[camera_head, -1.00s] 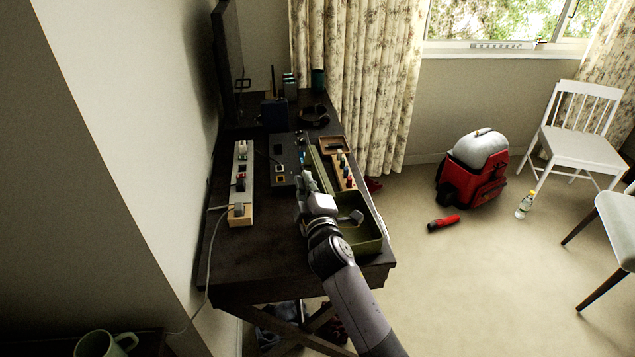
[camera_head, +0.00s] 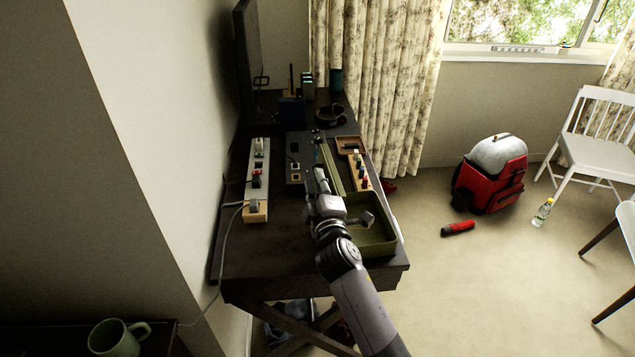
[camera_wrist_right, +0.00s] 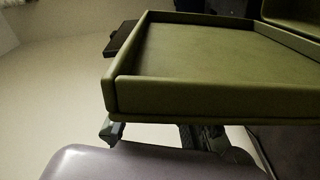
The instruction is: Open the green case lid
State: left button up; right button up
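The green case (camera_head: 374,240) lies near the front right edge of the dark table, its hollow inside in view. A long narrow green panel (camera_head: 329,165), which looks like its lid raised on edge, stands at its far left. The right wrist view shows a shallow green tray-like part (camera_wrist_right: 210,105) close up, with another green part at the upper right. My right gripper (camera_head: 316,178) is beside the green panel, on its left. Its finger parts show partly below the green rim in the wrist view; whether they touch it is unclear. My left gripper is out of view.
The dark table (camera_head: 255,250) also bears a power strip (camera_head: 258,180) on the left and a wooden tray (camera_head: 352,148) with small items behind the case. A red backpack (camera_head: 490,175), a red tool (camera_head: 457,228) and a bottle (camera_head: 542,212) are on the floor to the right.

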jog(key=shift+r, duration=0.1)
jog(key=s, duration=0.4)
jog(key=s+d, duration=0.1)
jog(key=s, duration=0.7)
jog(key=shift+d, duration=0.2)
